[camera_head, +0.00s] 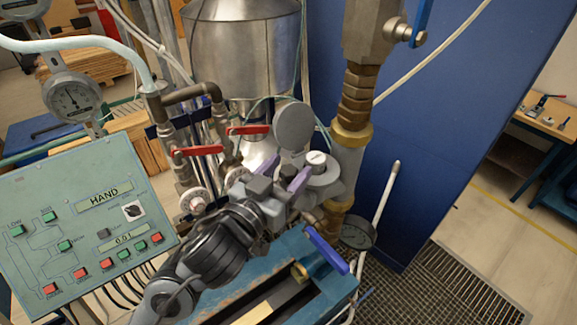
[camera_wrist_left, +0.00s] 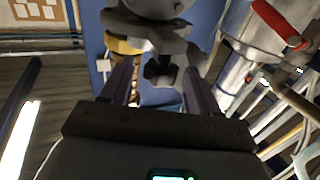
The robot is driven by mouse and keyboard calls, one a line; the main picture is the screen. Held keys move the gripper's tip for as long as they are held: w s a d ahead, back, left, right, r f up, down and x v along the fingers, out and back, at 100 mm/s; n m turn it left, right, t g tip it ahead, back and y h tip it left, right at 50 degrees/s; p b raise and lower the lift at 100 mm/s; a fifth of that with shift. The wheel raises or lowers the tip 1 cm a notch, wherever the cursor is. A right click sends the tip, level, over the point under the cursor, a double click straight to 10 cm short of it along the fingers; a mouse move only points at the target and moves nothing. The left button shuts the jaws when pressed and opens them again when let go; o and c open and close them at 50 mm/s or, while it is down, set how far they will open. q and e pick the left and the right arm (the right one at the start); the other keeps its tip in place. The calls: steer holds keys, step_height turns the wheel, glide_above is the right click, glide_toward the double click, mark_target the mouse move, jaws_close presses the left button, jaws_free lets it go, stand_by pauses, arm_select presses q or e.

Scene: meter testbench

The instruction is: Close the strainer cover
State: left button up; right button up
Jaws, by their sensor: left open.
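A round grey disc (camera_head: 294,126), which looks like the strainer cover, stands raised and facing the camera in the head view. Just below and right of it is a grey housing with a white-topped cap (camera_head: 317,160) beside the brass-fitted pipe. My left gripper (camera_head: 296,162) is open, its two purple fingers at this housing and just below the disc. In the left wrist view, a dark knob-like part (camera_wrist_left: 160,72) under a grey body (camera_wrist_left: 158,32) shows between the spread fingers. I cannot tell whether the fingers touch anything. My right gripper is not in view.
Red-handled valves (camera_head: 197,151) and a steel tank (camera_head: 243,40) stand behind. A green control panel (camera_head: 90,225) is at the left. A blue lever (camera_head: 327,250) sits on the blue bench in front. A blue wall (camera_head: 420,130) closes the right; floor grating lies below.

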arm_select(q)
steer(key=shift+w+d, duration=0.25)
steer(key=shift+w, duration=0.2)
jaws_close()
